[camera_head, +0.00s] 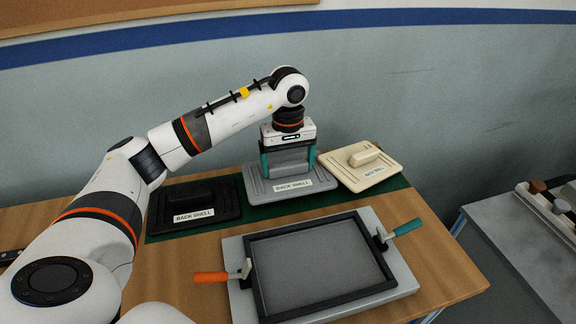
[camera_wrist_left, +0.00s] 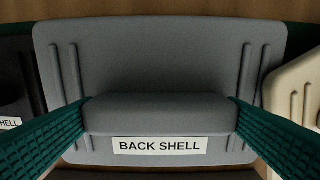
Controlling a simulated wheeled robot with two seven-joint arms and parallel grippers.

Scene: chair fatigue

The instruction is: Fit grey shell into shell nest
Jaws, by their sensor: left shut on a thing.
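The grey shell (camera_head: 262,190), labelled "BACK SHELL", is in the middle of a row of three shells on the green mat. It appears to lie flat there; I cannot tell whether it is slightly raised. My left gripper (camera_head: 288,165) is above it, shut on its raised grip block. The left wrist view shows the grey shell (camera_wrist_left: 160,60) with a teal finger at each end of the block. The shell nest (camera_head: 320,262) is empty in front, a black rectangular frame on a light grey plate. My right gripper is not in view.
A black shell (camera_head: 180,215) lies to the left of the grey one and a cream shell (camera_head: 376,178) to the right. The nest has an orange-handled clamp (camera_head: 212,277) at left and a teal-handled clamp (camera_head: 408,227) at right. A grey side table (camera_head: 515,250) stands at right.

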